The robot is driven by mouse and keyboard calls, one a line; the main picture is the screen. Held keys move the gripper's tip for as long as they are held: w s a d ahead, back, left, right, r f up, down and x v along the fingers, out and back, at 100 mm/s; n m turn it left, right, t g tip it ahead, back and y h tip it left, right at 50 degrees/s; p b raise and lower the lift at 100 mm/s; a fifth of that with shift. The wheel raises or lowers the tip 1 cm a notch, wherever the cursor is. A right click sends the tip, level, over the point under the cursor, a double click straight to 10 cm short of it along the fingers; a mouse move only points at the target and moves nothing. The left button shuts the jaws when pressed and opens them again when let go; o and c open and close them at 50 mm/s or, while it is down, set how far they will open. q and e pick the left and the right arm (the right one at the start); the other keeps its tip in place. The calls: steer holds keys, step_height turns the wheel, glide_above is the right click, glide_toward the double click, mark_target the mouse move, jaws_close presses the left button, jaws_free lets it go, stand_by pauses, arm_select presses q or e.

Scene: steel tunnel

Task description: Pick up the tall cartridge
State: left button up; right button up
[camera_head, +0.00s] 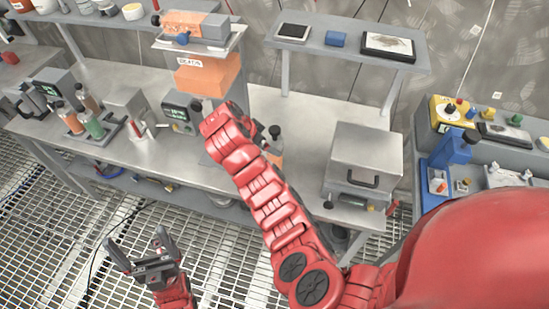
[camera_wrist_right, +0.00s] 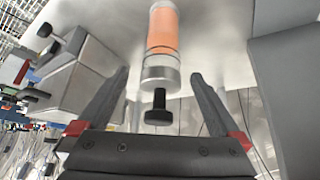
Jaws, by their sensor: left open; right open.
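An upright cylinder with an orange body (camera_wrist_right: 163,30), a metal collar and a black knob on top looks like the tall cartridge. In the head view the cartridge (camera_head: 275,155) stands on the bench, partly hidden by my right arm. My right gripper (camera_wrist_right: 158,78) is open, its two fingers on either side of the cartridge's knob end in the picture, with visible gaps. I cannot tell its exact distance. The right gripper is mostly hidden in the head view. My left gripper (camera_head: 142,250) is open and empty over the grated floor, in front of the bench.
A grey box with a handle (camera_head: 365,160) stands right of the cartridge. A rack of several bottles (camera_head: 90,125) and a small display unit (camera_head: 180,112) stand on the left.

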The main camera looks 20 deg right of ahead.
steer(key=p+x, duration=0.3)
steer(key=x, duration=0.2)
steer(key=shift+w+f+p, duration=0.15)
steer(key=shift+f+p, duration=0.05)
steer(key=shift+p, duration=0.15)
jaws_close()
stand_by(0.4)
